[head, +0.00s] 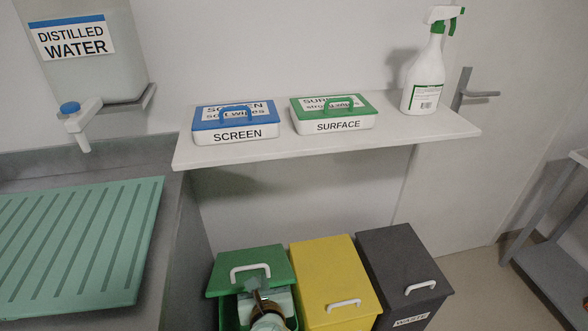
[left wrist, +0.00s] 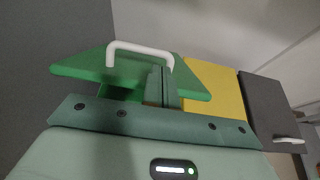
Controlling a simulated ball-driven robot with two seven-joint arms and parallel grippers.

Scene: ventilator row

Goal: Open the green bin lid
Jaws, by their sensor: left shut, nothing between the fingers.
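The green bin lid (head: 250,268) with its white handle (head: 250,270) is at the lower middle of the head view. The lid looks partly raised and tilted, with a dark gap under its edge in the left wrist view. The lid also fills the upper left there (left wrist: 90,68). The green bin (head: 229,312) is largely hidden below. My left gripper (head: 256,294) is shut and empty at the lid's front. In the left wrist view its fingers overlap the lid near the handle's right leg; I cannot tell whether they touch. My right gripper is not in view.
A yellow bin (head: 325,275) and a dark grey waste bin (head: 400,255) stand close to the right, lids down. A shelf (head: 420,133) with two wipe boxes and a spray bottle (head: 424,75) is above. A counter with a green mat (head: 80,240) is at left.

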